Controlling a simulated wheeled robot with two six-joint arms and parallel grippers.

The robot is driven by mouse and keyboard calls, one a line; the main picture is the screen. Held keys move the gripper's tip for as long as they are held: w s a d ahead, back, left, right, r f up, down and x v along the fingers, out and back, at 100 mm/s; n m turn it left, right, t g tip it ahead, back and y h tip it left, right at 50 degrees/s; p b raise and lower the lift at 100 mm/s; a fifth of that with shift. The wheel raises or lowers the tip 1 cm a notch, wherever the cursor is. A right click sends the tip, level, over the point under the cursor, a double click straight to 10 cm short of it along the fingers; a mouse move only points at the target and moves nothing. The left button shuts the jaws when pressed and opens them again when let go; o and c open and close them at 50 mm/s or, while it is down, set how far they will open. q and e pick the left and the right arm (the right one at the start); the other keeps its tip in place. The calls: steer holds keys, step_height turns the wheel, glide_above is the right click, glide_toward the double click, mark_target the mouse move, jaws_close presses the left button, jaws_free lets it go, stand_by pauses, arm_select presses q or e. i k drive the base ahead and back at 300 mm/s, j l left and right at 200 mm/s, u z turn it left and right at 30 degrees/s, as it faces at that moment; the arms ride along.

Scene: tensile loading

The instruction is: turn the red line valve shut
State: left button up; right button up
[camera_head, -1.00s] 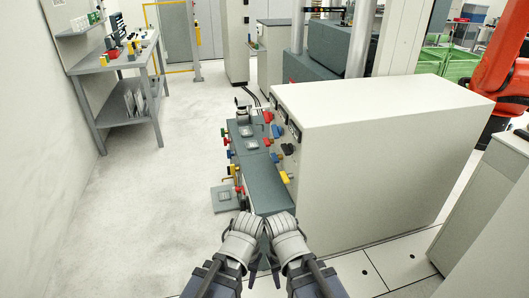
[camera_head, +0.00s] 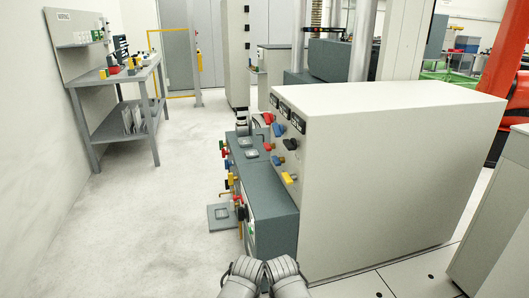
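A red handle (camera_head: 268,117) sits near the top of the panel on the left face of the large white cabinet (camera_head: 400,180). Another red handle (camera_head: 268,146) shows lower, beside the grey ledge, and a small red one (camera_head: 237,198) is on the ledge's left side. I cannot tell which belongs to the red line. My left gripper (camera_head: 243,276) and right gripper (camera_head: 285,276) are close together at the bottom edge, well short of all the handles. Their fingers are not clearly visible.
Blue (camera_head: 278,130), black (camera_head: 290,144) and yellow (camera_head: 289,178) handles share the cabinet panel. A grey ledge unit (camera_head: 265,195) stands against it. A grey workbench (camera_head: 118,78) is at the left wall. The floor (camera_head: 150,230) between is clear.

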mark_target(269, 147)
steer(key=i+j, duration=0.35)
steer(key=j, duration=0.15)
steer(key=i+j, duration=0.4)
steer(key=i+j+z, duration=0.1)
steer(key=i+j, duration=0.25)
steer(key=j, duration=0.2)
steer(key=i+j, duration=0.35)
steer(key=j, duration=0.15)
